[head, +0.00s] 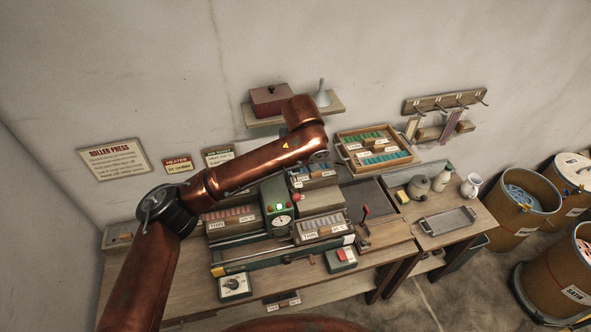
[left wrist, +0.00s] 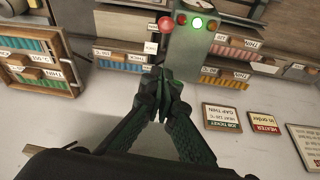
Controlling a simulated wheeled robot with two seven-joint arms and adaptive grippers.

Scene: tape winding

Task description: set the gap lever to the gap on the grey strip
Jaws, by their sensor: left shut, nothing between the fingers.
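A green control box (head: 279,212) with a lit green lamp and a dial stands on the press; it also shows upside down in the wrist view (left wrist: 190,62). A red knob (head: 297,198) sits at its side and also shows in the wrist view (left wrist: 166,24). Another upright lever with a red grip (head: 365,212) stands on a wooden base further right. I cannot tell for sure which is the gap lever. A job ticket (left wrist: 222,118) on the wall appears to read THIN and a heat value. My left gripper (left wrist: 165,92) is shut and empty, apart from the knob. My right gripper is out of view.
Labelled trays of strips (head: 320,228) lie around the press. A wooden tray with green strips (head: 375,148) is behind. A small box with a red button (head: 341,260) and a dial box (head: 235,287) are in front. Barrels (head: 525,205) stand on the floor at right.

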